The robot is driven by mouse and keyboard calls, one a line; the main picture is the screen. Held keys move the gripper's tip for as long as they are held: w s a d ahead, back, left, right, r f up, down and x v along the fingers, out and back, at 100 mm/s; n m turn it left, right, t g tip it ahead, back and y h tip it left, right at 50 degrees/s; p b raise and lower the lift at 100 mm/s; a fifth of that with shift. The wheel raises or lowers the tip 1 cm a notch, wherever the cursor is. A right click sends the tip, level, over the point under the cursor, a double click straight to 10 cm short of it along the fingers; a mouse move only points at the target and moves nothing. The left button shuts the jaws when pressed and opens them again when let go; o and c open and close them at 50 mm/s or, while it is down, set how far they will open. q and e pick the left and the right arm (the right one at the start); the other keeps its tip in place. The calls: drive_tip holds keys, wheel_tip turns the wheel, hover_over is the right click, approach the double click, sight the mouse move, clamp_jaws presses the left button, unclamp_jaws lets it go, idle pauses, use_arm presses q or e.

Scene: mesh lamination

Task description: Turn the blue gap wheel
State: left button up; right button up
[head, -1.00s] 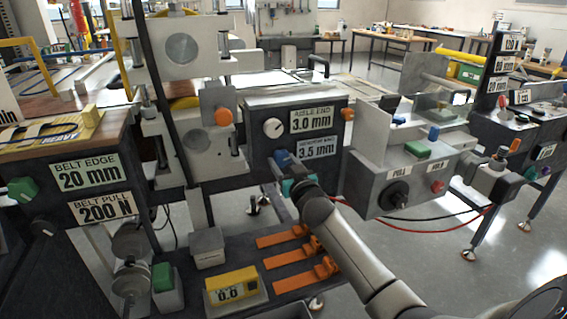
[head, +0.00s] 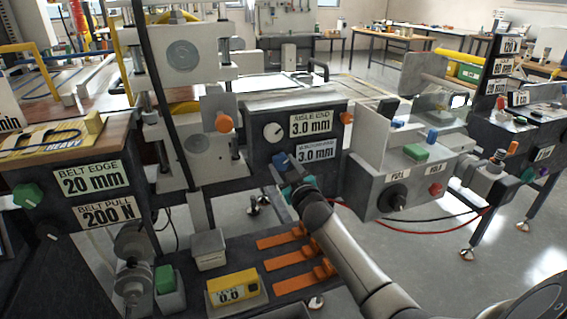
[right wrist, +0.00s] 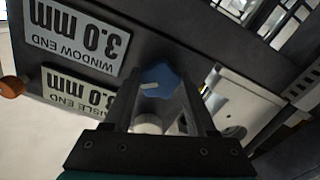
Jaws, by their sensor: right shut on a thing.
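The blue gap wheel (head: 281,160) is on the dark front panel (head: 259,149), left of the lower label. In the right wrist view the blue wheel (right wrist: 160,80) shows a pale mark and sits between my gripper's fingers. My right gripper (head: 286,167) is at the panel, shut on the wheel; its fingers also show in the right wrist view (right wrist: 160,103). The aisle end label (head: 311,123) reads 3.0 mm and the window end label (head: 316,149) reads 3.0 mm. A white dial (head: 273,131) sits above the wheel. My left gripper is not in view.
Orange knobs (head: 224,122) and (head: 346,117) flank the panel. A grey control box (head: 405,180) with a black knob, green and red buttons stands to the right.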

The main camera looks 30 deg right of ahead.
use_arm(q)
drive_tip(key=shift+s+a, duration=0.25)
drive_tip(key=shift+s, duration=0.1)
use_arm(e)
drive_tip(key=shift+n, duration=0.6)
drive_tip(key=o, duration=1.4)
drive_tip(key=shift+c, duration=0.2)
